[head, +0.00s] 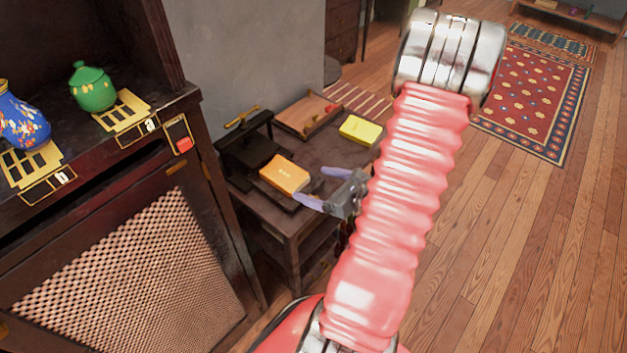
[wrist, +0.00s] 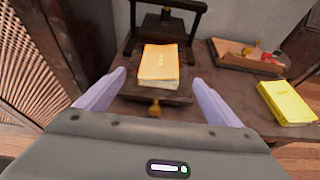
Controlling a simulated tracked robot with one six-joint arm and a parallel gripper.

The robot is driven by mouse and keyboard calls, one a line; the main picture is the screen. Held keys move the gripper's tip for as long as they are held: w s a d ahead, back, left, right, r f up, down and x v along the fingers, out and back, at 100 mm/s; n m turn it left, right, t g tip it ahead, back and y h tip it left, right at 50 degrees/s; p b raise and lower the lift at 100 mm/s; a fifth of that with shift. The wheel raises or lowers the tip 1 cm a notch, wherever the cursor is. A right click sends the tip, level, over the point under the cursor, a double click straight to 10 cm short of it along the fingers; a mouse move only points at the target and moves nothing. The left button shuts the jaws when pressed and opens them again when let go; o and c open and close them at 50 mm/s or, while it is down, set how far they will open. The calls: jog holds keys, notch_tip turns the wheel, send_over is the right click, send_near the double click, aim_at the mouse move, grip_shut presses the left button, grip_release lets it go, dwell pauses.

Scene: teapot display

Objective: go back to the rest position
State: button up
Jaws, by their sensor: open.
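My gripper (head: 322,188) is open and empty, in front of the small dark table (head: 262,213) in the head view. In the wrist view its two pale purple fingers (wrist: 162,106) stand apart, one on each side of an orange book (wrist: 159,63) as seen from there. The orange book (head: 285,175) lies on the dark press (head: 246,154) on the table. The fingers do not visibly touch it. My red ribbed arm covers part of the floor and the table's right side in the head view.
A yellow book (head: 360,130) and a wooden tray (head: 306,116) with small items lie on the table. At left, a dark cabinet (head: 107,262) carries a green teapot (head: 92,87) and a blue flowered teapot (head: 22,120). Open wooden floor (head: 520,230) and a patterned rug (head: 535,95) are at right.

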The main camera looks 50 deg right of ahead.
dwell(0.3)
jog(key=s+a+r+n+g+y, duration=0.25)
jog(key=a+n+g, duration=0.25)
jog(key=a+n, duration=0.4)
jog(key=s+a+r+n+g+y, duration=0.25)
jog(key=s+a+n+g, duration=0.2)
jog(key=a+n, duration=0.5)
jog(key=w+a+r+n+h, duration=0.1)
jog(key=a+r+n+h, duration=0.1)
jog(key=a+r+n, duration=0.4)
jog(key=a+r+n+t+h, duration=0.1)
jog(key=a+r+n+h, duration=0.2)
jog(key=a+r+n, duration=0.4)
notch_tip(320, 180, up, 6)
jog(key=n, duration=0.4)
jog(key=shift+w, duration=0.35)
